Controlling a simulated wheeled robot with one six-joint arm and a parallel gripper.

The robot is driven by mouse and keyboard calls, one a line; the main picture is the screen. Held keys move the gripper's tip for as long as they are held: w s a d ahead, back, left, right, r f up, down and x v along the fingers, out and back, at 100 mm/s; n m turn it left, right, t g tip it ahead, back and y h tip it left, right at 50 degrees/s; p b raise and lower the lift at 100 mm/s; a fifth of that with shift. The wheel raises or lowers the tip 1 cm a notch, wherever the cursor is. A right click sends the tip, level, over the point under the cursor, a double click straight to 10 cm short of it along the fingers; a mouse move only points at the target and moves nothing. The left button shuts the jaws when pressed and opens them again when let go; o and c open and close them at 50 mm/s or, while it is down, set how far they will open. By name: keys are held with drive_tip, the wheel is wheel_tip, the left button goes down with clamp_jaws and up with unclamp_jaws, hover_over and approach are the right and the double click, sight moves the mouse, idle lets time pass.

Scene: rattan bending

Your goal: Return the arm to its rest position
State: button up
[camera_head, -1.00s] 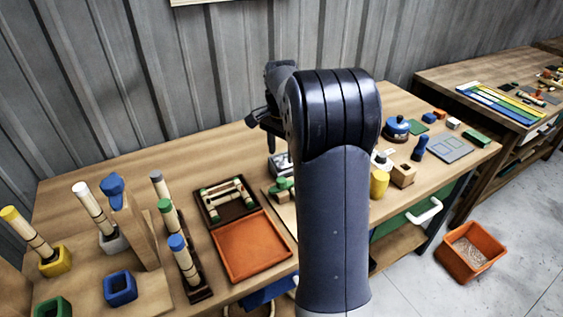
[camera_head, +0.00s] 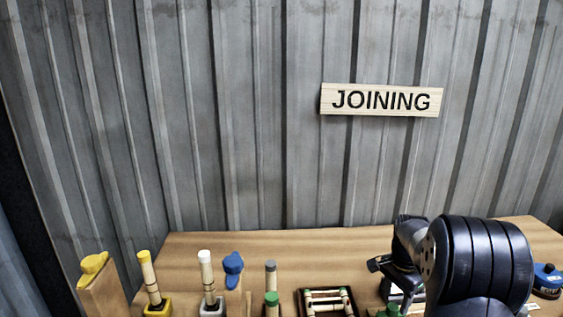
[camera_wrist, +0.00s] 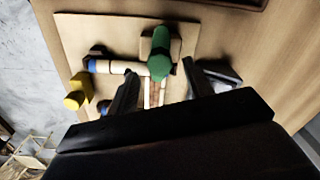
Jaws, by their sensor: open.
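My arm (camera_head: 470,262) stands at the lower right of the head view, with its dark rounded joint in front of the bench. My gripper (camera_head: 378,266) points left from it, above the bench top. In the wrist view my gripper (camera_wrist: 160,72) has its two black fingers apart. Below or between them show a green-topped tool (camera_wrist: 160,62) and a pale rattan piece with a blue end (camera_wrist: 112,67), on a light board (camera_wrist: 80,28). I see no contact with the fingers, but the gap in height is hard to judge.
Yellow-tipped (camera_head: 147,272) and white-tipped (camera_head: 206,272) rattan poles stand upright in holders at the left of the bench (camera_head: 300,243). A dark tray (camera_head: 304,297) holds a rattan frame. A JOINING sign (camera_head: 380,100) hangs on the corrugated wall. A yellow cylinder (camera_wrist: 76,98) is at the wrist view's left.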

wheel_tip(320, 180, down, 3)
drive_tip(key=shift+r, duration=0.15)
drive_tip(key=shift+r, duration=0.1)
idle(0.4)
